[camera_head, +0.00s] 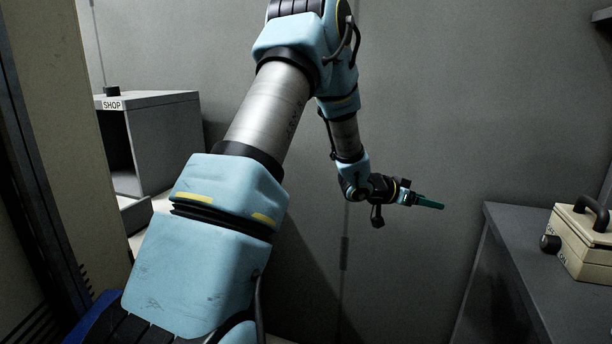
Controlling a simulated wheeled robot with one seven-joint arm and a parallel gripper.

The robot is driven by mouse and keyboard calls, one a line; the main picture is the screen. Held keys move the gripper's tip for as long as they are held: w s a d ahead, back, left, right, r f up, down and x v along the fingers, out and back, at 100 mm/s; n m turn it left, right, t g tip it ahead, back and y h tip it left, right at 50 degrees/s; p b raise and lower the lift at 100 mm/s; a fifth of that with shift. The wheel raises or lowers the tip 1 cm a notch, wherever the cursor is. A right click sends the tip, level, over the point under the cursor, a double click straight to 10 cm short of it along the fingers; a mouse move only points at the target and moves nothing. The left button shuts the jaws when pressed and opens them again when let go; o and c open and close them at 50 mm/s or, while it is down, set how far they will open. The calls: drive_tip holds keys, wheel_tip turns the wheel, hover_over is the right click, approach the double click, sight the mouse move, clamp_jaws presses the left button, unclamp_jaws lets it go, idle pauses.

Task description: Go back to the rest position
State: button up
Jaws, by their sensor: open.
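My arm runs up from the bottom of the head view and bends back down near the top. My gripper (428,203) is at the middle right, pointing right with teal fingers. It is held in the air, apart from the grey bench on the right, and nothing shows between its fingers. The two fingers overlap from this side, so the gap between them is hard to see.
A grey bench (535,236) at the right bears a cream box (580,254) with a black handle and a black knob. A grey cabinet (163,140) marked SHOP stands at the left. A grey wall (430,95) is behind. A cream panel stands at the far left.

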drive_tip(key=a+n+t+y, duration=0.3)
drive_tip(key=a+n+y, duration=0.55)
drive_tip(key=a, duration=1.65)
drive_tip(key=s+a+n+g+y, duration=0.2)
drive_tip(key=s+a, duration=0.5)
drive_tip(key=s, duration=0.3)
drive_tip(key=s+a+n+g+y, duration=0.1)
drive_tip(key=s+a+g+y, duration=0.1)
drive_tip(key=s+a, duration=0.5)
drive_tip(key=s+g, duration=0.1)
drive_tip(key=s, duration=0.2)
drive_tip(key=shift+a+f+n+y, duration=0.25)
drive_tip(key=shift+n+y, duration=0.1)
